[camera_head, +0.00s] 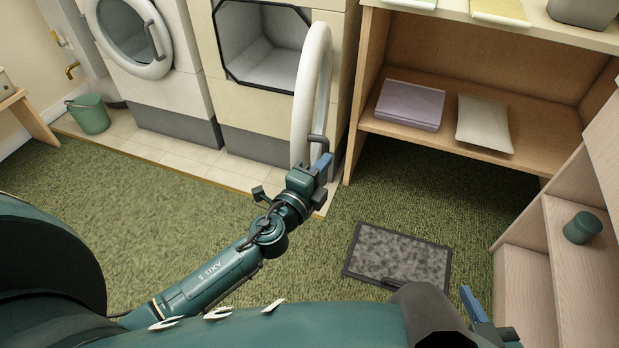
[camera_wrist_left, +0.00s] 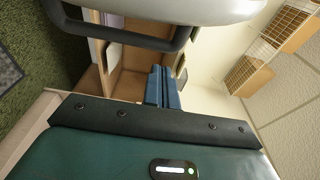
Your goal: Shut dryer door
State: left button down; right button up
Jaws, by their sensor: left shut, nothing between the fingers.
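The cream dryer (camera_head: 212,83) stands at the top centre of the head view with its dark-rimmed opening uncovered. Its round white door (camera_head: 312,85) is swung wide open to the right and seen nearly edge-on. The door also shows at the top of the left wrist view (camera_wrist_left: 190,8). The door's grey handle (camera_head: 319,141) is a bar, also in the wrist view (camera_wrist_left: 115,37). My left gripper (camera_head: 323,163) is shut and empty beside the handle, its blue fingers (camera_wrist_left: 163,88) apart from the bar in the wrist view. My right gripper (camera_head: 472,303) is at the lower right, mostly hidden.
A white washer (camera_head: 185,95) with a round door and a green bucket (camera_head: 90,114) stand left. A wooden shelf (camera_head: 375,125) with a lilac folded item (camera_head: 410,104) and a pale cushion (camera_head: 484,123) is close right of the door. A grey mat (camera_head: 398,258) lies on the green carpet.

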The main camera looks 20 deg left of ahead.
aim_at(306, 160)
pick_arm(q)
jog(key=a, duration=0.2)
jog(key=shift+w+a, duration=0.35)
jog(key=shift+w, duration=0.05)
jog(key=shift+a, duration=0.5)
